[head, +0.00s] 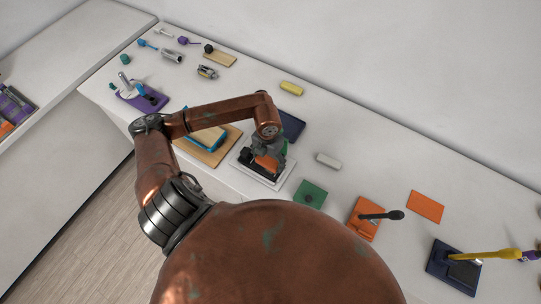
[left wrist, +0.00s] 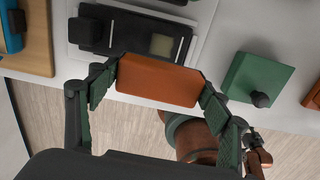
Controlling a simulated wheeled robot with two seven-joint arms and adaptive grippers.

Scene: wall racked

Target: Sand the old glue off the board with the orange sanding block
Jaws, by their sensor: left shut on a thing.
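My left gripper (head: 268,146) is shut on the orange sanding block (head: 265,162). In the left wrist view the block (left wrist: 157,82) sits between the two green finger pads of the left gripper (left wrist: 158,76). The block is over the near edge of a white board (head: 281,183) with a black plate on it. In the left wrist view the black plate (left wrist: 132,36) bears a dark cube at its left and a small grey-beige patch (left wrist: 162,45). I cannot tell whether the block touches the plate, or whether the patch is glue.
A wooden board with a blue item (head: 207,138) lies left of the white board. A green block with a knob (head: 310,194) stands to the right, near the front edge. An orange plate (head: 364,217) and a navy tray (head: 450,272) lie further right. The wall runs behind.

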